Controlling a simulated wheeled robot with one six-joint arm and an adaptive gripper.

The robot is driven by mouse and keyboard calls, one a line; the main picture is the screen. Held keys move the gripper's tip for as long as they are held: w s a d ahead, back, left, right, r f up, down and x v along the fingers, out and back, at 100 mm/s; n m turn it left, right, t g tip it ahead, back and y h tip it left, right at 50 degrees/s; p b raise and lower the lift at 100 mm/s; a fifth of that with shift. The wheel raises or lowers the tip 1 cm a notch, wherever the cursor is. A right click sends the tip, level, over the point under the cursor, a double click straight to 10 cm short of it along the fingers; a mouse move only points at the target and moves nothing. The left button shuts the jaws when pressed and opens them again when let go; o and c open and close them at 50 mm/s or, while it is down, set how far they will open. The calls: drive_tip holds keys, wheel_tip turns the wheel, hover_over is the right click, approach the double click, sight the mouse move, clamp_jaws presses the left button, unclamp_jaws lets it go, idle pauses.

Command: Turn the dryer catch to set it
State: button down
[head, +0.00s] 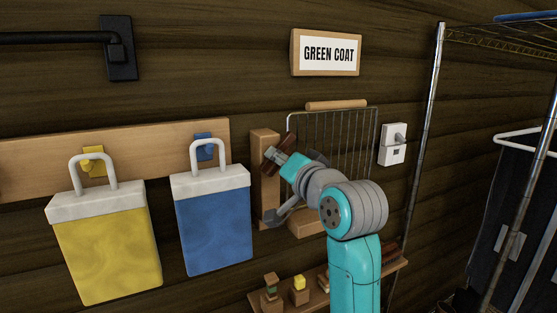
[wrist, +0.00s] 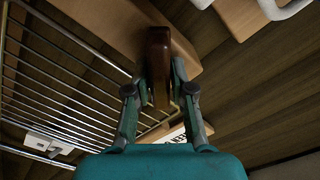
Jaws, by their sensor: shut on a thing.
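The dryer catch (wrist: 157,48) is a dark brown bar with a rounded end, beside a light wooden post in the wrist view. My gripper (wrist: 162,82) has its two fingers shut on the catch, one on each side. In the head view my gripper (head: 272,153) is at the upper part of the wooden post (head: 263,180), left of the wire drying rack (head: 345,140). The rack also shows in the wrist view (wrist: 60,75), upright against the wall. My arm and gripper hide much of the catch and the rack's lower left in the head view.
A blue bag (head: 213,222) and a yellow bag (head: 105,245) hang on a peg board left of the post. A GREEN COAT sign (head: 327,54) is above. A white switch box (head: 393,144) is right of the rack. A small shelf (head: 393,274) with blocks is below.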

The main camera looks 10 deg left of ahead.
drive_tip(key=m, duration=0.4)
drive_tip(key=shift+d+f+m, duration=0.1)
drive_tip(key=shift+f+m, duration=0.05)
drive_tip(key=shift+m, duration=0.15)
drive_tip(key=m, duration=0.4)
drive_tip(key=shift+f, duration=0.15)
drive_tip(key=shift+m, duration=0.3)
drive_tip(key=c, duration=1.1)
unclamp_jaws()
drive_tip(key=v, duration=1.2)
drive_tip(key=shift+w, duration=0.1)
